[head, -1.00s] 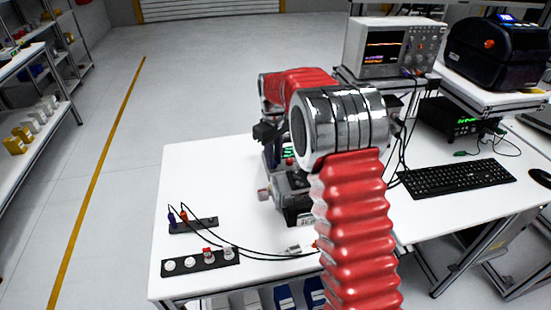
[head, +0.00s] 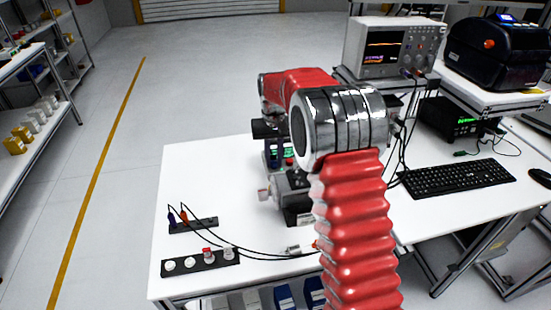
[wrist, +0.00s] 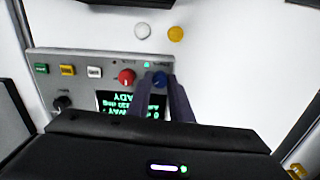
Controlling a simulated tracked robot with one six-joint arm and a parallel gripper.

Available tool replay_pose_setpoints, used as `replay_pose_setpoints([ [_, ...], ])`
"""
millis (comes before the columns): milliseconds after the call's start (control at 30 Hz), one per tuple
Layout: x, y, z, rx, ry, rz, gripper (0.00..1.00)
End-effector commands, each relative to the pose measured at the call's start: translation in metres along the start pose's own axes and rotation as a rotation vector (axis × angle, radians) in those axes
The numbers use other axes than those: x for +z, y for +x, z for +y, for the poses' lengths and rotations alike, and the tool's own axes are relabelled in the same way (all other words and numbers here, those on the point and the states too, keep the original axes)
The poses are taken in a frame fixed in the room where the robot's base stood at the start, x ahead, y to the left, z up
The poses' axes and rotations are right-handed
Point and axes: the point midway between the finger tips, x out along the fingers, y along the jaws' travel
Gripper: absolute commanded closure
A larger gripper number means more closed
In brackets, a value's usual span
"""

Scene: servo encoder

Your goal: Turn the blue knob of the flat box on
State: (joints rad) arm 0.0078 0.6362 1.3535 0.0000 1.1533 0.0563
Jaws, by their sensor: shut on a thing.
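The panel has a blue knob (wrist: 159,79), a red knob (wrist: 126,76), a black knob (wrist: 63,103) and a lit screen (wrist: 125,101) with green text, partly hidden by my gripper. A small green light glows near the blue knob. My gripper (wrist: 162,82) has its two dark fingers shut on the blue knob, one on each side. In the head view the box (head: 272,158) is partly visible behind a grey motor, and my arm hides much of it.
A grey motor (head: 290,190) stands in front of the box. A keyboard (head: 455,178) and an oscilloscope (head: 390,48) are at right. The table's left part is mostly clear.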

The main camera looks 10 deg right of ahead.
Motion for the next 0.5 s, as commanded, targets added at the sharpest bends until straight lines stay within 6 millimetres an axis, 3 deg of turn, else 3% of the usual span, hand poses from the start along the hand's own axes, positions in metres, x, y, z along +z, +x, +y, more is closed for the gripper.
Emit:
replay_pose_setpoints([
  [300, -0.0029, -0.0025, 0.0001, 0.0, 0.002, 0.011, 1.0],
  [333, -0.0029, -0.0025, 0.0001, 0.0, 0.001, 0.011, 0.8],
  [500, -0.0019, -0.0016, 0.0, 0.0, 0.001, 0.007, 0.68],
])
